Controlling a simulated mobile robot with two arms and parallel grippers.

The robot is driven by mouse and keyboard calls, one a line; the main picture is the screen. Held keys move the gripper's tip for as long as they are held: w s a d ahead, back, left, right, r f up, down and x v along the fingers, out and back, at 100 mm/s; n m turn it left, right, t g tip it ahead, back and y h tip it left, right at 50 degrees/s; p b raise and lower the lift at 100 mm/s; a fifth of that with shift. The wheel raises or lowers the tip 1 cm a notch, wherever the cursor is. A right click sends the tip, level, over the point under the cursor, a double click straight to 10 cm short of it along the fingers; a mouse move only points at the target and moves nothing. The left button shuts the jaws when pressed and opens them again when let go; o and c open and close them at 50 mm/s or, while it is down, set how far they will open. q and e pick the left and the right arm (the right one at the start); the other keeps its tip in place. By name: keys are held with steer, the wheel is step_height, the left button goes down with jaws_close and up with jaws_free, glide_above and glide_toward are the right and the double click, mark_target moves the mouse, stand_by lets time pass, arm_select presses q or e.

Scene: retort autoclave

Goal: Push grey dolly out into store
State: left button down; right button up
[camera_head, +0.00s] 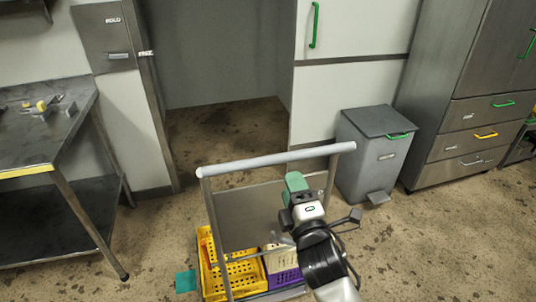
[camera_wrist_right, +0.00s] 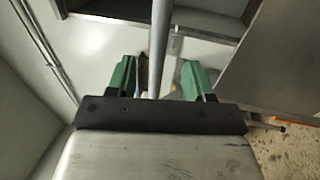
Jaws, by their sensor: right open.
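The grey dolly (camera_head: 263,213) stands in front of me, with a pale round push bar (camera_head: 275,158) across its top and a metal panel below. Yellow crates (camera_head: 236,272) and a purple crate (camera_head: 285,277) sit low on it. My right gripper (camera_head: 296,185) is at the right part of the dolly, just below the bar in the picture. In the right wrist view the green fingers of this gripper (camera_wrist_right: 160,78) are apart, and a grey bar (camera_wrist_right: 166,45) runs between them, without clear contact. My left gripper is out of view.
An open doorway (camera_head: 220,120) with stained floor lies beyond the dolly. A grey pedal bin (camera_head: 375,160) stands right of it, beside steel cabinets (camera_head: 465,130). A steel table (camera_head: 50,120) stands at left. A teal patch (camera_head: 186,281) shows beside the dolly.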

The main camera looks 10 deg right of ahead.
steer(key=w+r+p, duration=0.1)
steer(key=w+r, duration=0.1)
steer(key=w, duration=0.8)
steer(key=shift+w+a, duration=0.15)
steer(key=shift+w, duration=0.05)
jaws_close()
